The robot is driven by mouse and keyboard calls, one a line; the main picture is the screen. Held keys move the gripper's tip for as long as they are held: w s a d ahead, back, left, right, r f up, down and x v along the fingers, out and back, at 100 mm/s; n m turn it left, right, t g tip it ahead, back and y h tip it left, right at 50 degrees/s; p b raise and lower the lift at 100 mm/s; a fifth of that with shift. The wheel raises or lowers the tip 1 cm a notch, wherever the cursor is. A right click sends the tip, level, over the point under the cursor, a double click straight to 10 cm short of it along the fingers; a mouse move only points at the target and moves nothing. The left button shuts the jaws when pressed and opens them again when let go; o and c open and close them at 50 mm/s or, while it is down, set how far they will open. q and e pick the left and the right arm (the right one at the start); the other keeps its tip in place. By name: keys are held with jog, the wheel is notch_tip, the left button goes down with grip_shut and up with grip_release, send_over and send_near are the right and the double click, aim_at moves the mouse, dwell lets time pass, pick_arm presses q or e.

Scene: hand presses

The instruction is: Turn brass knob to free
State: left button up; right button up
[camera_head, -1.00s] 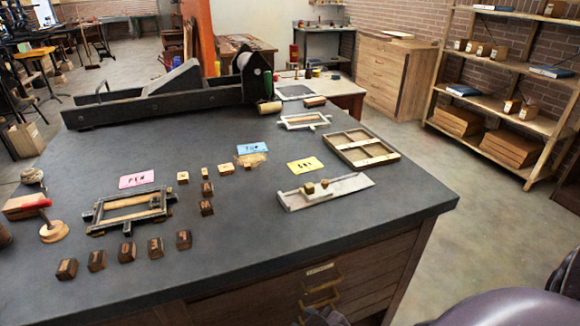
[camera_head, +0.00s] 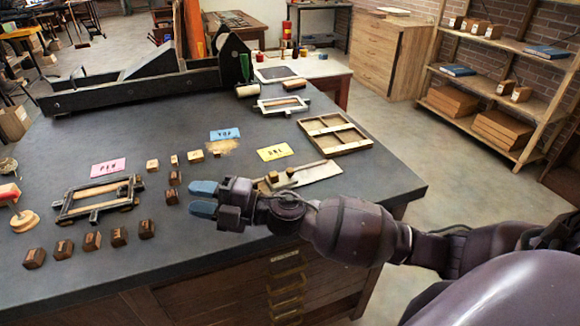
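I cannot make out a brass knob for certain in the head view. A dark metal frame with wooden bars (camera_head: 98,199) lies on the left of the table. A pale composing tray (camera_head: 315,174) with small wooden blocks (camera_head: 272,177) lies right of centre, partly hidden by my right arm. My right gripper (camera_head: 203,199) has blue fingertips a little apart with nothing between them. It points left over the table, between the dark frame and the pale tray. My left gripper is not in view.
Several dark wooden type blocks (camera_head: 91,240) stand in front of the dark frame. Pink (camera_head: 108,168), blue (camera_head: 225,134) and yellow (camera_head: 274,152) cards lie behind. A long black press (camera_head: 140,90) spans the back. A wooden divided tray (camera_head: 334,133) lies right. The front centre is clear.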

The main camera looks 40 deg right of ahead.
notch_tip(320, 180, down, 2)
jog(key=w+n+g, duration=0.1)
jog(key=n+g, duration=0.7)
jog(key=n, duration=0.1)
jog(key=n+g+h, duration=0.1)
jog(key=g+h, duration=0.3)
jog(key=h, duration=1.1)
send_near(290, 170)
jog(key=f, duration=0.9)
jog(key=shift+w, duration=0.2)
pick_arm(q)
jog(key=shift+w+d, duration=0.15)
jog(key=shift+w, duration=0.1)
pick_arm(e)
jog(key=shift+c, duration=0.8)
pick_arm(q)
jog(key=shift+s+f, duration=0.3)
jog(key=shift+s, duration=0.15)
pick_arm(e)
grip_shut()
